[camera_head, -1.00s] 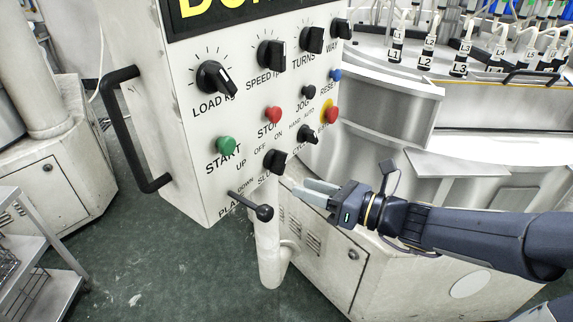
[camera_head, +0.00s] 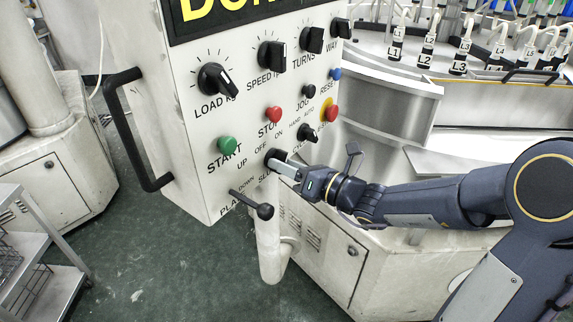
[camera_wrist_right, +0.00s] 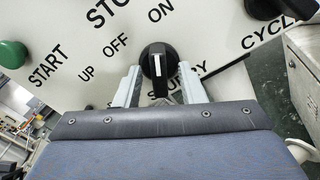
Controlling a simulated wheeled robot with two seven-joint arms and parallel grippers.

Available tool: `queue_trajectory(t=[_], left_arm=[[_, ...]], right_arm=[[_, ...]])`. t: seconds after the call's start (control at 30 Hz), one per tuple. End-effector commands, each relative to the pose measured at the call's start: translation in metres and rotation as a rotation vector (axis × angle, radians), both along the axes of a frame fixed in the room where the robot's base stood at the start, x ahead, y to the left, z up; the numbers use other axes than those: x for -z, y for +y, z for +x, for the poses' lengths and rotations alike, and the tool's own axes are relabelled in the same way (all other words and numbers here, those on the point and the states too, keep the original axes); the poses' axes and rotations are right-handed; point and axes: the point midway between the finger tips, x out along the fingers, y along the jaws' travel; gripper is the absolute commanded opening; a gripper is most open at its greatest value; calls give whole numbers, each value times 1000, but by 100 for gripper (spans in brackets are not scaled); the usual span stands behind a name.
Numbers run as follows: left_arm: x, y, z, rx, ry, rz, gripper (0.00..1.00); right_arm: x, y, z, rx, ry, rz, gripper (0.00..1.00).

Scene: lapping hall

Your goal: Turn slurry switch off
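In the head view the slurry switch (camera_head: 272,157) sits low on the white control panel (camera_head: 190,175), partly hidden by my right gripper (camera_head: 284,167). In the right wrist view, the pale fingers of my right gripper (camera_wrist_right: 160,76) are apart, one on each side of the knob. I cannot tell whether they touch it. My left gripper is not in view.
The red stop button (camera_head: 273,114), green start button (camera_head: 227,146) and black cycle selector (camera_head: 307,132) are close by. A black lever with a ball end (camera_head: 264,211) sticks out below the switch. A black handle (camera_head: 130,130) is on the panel's left side.

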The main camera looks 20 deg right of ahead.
Motion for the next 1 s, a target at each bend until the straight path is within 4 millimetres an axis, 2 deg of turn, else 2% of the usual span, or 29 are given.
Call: queue_trajectory(t=[0.07, 0.33, 0.67, 0.87, 1.0], left_arm=[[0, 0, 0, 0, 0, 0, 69], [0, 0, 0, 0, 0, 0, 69], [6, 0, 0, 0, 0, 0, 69], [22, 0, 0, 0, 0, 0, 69], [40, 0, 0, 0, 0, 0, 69]], right_arm=[[0, 0, 0, 0, 0, 0, 35], [0, 0, 0, -1, -1, 0, 0], [1, 0, 0, -1, -19, -22, 0], [4, 0, 0, -1, -79, -94, 0], [5, 0, 0, -1, -149, -178, 0]])
